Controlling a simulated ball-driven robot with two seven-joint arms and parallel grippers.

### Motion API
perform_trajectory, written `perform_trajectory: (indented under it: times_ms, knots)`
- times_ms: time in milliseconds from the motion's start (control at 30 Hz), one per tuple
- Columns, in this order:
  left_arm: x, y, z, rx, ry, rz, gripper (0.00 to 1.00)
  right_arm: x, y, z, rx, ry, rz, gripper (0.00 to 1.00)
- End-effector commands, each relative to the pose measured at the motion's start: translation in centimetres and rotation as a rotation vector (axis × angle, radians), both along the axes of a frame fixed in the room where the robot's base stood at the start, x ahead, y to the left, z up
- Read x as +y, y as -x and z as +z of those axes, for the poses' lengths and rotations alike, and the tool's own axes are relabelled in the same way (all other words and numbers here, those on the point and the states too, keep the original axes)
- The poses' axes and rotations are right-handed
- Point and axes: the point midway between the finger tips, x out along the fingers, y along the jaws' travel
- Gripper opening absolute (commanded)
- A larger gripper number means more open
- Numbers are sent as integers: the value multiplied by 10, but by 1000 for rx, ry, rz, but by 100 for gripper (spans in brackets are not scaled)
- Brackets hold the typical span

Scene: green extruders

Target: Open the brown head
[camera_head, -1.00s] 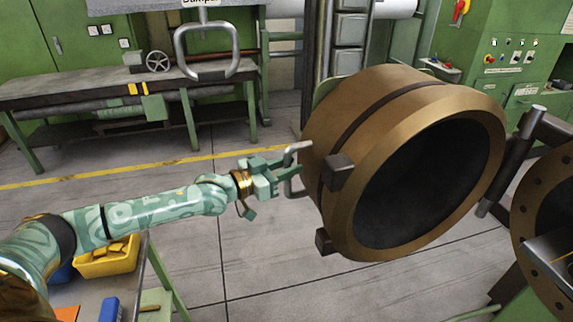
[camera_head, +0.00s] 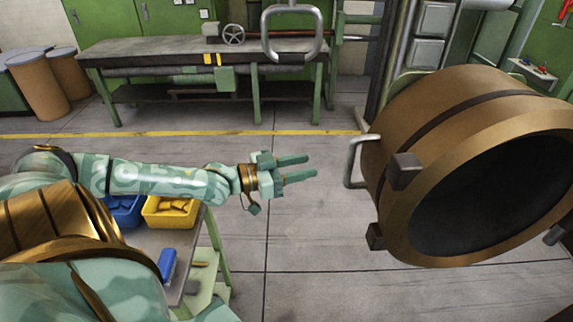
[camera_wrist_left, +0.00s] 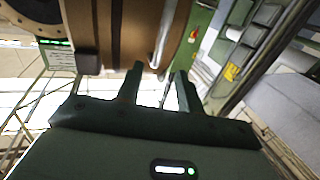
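The brown head (camera_head: 440,105) is a large bronze ring with a dark hollow, swung out at the right of the head view. A grey bar handle (camera_head: 355,162) sticks out from its left side. My left gripper (camera_head: 314,167) is open and empty, a little to the left of the handle, not touching it. In the left wrist view the gripper's two fingers (camera_wrist_left: 157,82) are apart, with the brown head (camera_wrist_left: 132,35) beyond them and the light handle (camera_wrist_left: 160,50) near them. My right gripper is not in view.
A green workbench (camera_head: 160,52) stands at the back. A yellow bin (camera_head: 170,212) and a blue bin (camera_head: 124,212) sit on a small table at lower left. A grey loop handle (camera_head: 291,52) hangs at the top. The floor between the gripper and the bench is clear.

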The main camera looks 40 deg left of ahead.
Motion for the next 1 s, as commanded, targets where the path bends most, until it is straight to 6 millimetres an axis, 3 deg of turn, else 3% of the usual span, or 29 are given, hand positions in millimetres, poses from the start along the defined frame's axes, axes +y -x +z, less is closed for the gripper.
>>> perform_trajectory:
  times_ms: [100,300,900,1000]
  knots:
    - [8,16,1,5,-2,-1,37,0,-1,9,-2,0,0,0]
    - [16,28,1,2,-1,-1,37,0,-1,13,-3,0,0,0]
    - [16,29,0,1,0,-1,37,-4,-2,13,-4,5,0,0]
    - [6,33,-10,16,-16,-12,37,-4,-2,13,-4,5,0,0]
